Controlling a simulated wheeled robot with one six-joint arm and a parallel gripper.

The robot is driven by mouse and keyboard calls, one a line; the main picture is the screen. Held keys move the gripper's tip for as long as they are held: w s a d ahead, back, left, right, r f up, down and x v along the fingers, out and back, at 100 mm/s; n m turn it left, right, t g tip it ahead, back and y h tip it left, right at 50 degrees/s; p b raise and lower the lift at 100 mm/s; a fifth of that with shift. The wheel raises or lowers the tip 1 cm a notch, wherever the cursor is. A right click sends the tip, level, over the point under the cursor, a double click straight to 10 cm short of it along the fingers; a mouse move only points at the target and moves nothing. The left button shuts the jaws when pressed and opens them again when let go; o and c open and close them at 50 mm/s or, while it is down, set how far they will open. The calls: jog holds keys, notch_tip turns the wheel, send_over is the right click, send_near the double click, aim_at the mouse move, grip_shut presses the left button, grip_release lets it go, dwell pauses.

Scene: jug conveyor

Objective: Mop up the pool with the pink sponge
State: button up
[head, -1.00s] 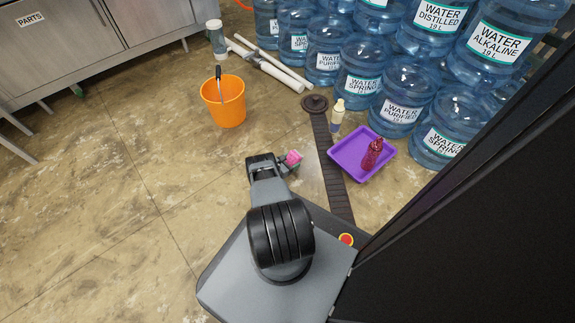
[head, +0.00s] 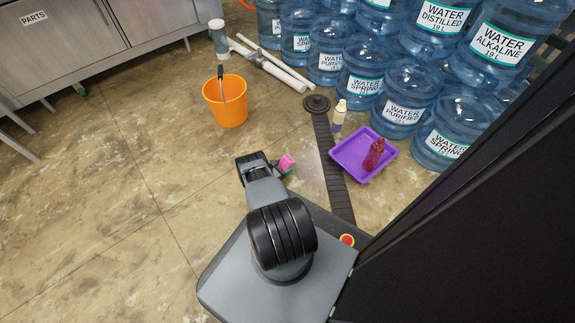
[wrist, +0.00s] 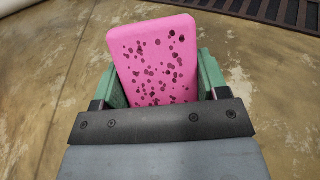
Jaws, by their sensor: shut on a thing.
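The pink sponge (wrist: 155,60) is held between the green fingers of my gripper (wrist: 155,85) in the wrist view. It has dark pores on its face. In the head view the sponge (head: 287,162) shows small beside my gripper (head: 280,168), left of the dark drain strip. My gripper is shut on the sponge. I cannot make out the pool clearly; the floor around the gripper is mottled brown and tan. Whether the sponge touches the floor cannot be told.
An orange bucket (head: 225,103) stands on the floor at upper left. A purple tray (head: 347,158) with a red bottle (head: 373,154) lies right of the drain strip (head: 328,150). A cream-topped bottle (head: 339,115) stands near it. Water jugs (head: 405,95) fill the upper right. Left floor is clear.

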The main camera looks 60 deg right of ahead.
jog(key=shift+w+f+v, duration=0.1)
jog(key=shift+f+v, duration=0.05)
jog(key=shift+v, duration=0.75)
jog(key=shift+w+f+v, duration=0.1)
jog(key=shift+f+v, duration=0.1)
jog(key=shift+v, duration=0.65)
jog(key=shift+w+f+v, duration=0.1)
jog(key=shift+f+v, duration=0.05)
jog(key=shift+v, duration=2.35)
jog(key=shift+w+x, duration=0.25)
jog(key=shift+x, duration=1.5)
jog(key=shift+w+x, duration=0.2)
jog(key=shift+x, duration=1.5)
jog(key=shift+w+v, duration=0.2)
jog(key=shift+v, duration=1.55)
jog(key=shift+w+v, duration=0.25)
jog(key=shift+v, duration=1.5)
jog(key=shift+w+f+v, duration=0.1)
jog(key=shift+f+v, duration=0.15)
jog(key=shift+v, duration=0.8)
jog(key=shift+w+f+v, duration=0.15)
jog(key=shift+f+v, duration=0.05)
jog(key=shift+v, duration=0.85)
jog(key=shift+w+f+v, duration=0.1)
jog(key=shift+f+v, duration=0.15)
jog(key=shift+v, duration=0.8)
jog(key=shift+r, duration=0.15)
notch_tip(320, 180, up, 7)
jog(key=p, duration=0.5)
